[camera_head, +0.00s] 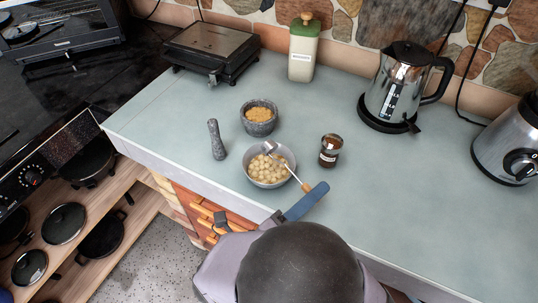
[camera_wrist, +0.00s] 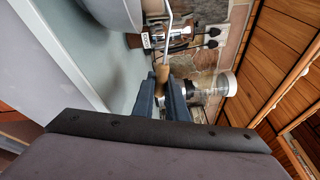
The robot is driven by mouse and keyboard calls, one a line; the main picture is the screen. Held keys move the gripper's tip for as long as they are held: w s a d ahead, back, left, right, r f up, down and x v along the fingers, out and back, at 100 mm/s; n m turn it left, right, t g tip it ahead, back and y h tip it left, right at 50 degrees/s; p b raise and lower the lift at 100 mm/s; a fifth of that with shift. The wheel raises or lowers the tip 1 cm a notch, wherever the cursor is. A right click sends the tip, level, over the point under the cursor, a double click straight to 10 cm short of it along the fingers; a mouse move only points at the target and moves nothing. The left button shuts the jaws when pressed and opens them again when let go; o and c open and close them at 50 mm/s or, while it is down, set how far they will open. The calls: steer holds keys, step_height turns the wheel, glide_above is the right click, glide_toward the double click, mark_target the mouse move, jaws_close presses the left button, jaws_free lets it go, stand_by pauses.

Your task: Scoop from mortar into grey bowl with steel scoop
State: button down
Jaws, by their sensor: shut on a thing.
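The dark stone mortar (camera_head: 259,129) stands on the counter, filled with small yellowish pieces. The grey bowl (camera_head: 262,186) is just in front of it and holds many round pale pieces; its side shows in the wrist view (camera_wrist: 106,14). The steel scoop (camera_head: 271,146) has its head over the bowl's far part; I cannot tell whether it touches the contents or holds any. My gripper (camera_head: 306,201), with blue fingers, is shut on the scoop's wooden handle, at the bowl's near right. The wrist view shows the handle (camera_wrist: 161,73) between the fingers (camera_wrist: 171,88).
A pestle (camera_head: 216,140) stands upright left of the bowl. A small dark labelled jar (camera_head: 330,151) is close on the right. A grill (camera_head: 212,50), green canister (camera_head: 303,52), kettle (camera_head: 396,88) and blender (camera_head: 508,145) stand farther off. The counter's right front is clear.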

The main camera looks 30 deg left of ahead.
steer(key=shift+r+n+p, duration=1.7)
steer(key=shift+r+p, duration=0.5)
steer(key=shift+p, duration=1.45)
steer(key=r+n+p, duration=0.1)
steer(key=p, duration=0.1)
steer(key=r+n+p, duration=0.1)
steer(key=p, duration=0.1)
steer(key=r+n+p, duration=0.1)
steer(key=p, duration=0.1)
steer(key=shift+w+a+r, duration=0.15)
steer(key=shift+a+r, duration=0.1)
steer(key=shift+a, duration=0.05)
steer(key=shift+w+a+r+n+p, duration=0.1)
steer(key=shift+a+r+n+p, duration=0.2)
steer(key=shift+r+n+p, duration=0.6)
steer(key=w+a+r+n+p, duration=0.2)
steer(key=a+n+p, duration=0.1)
steer(key=a+n, duration=0.3)
steer(key=w+a+r+n+p, duration=0.2)
steer(key=a+n+p, duration=0.2)
steer(key=a+n, duration=0.3)
steer(key=shift+w+r, duration=0.35)
steer(key=shift+r, duration=0.05)
steer(key=shift+a, duration=0.15)
steer(key=shift+w, duration=0.1)
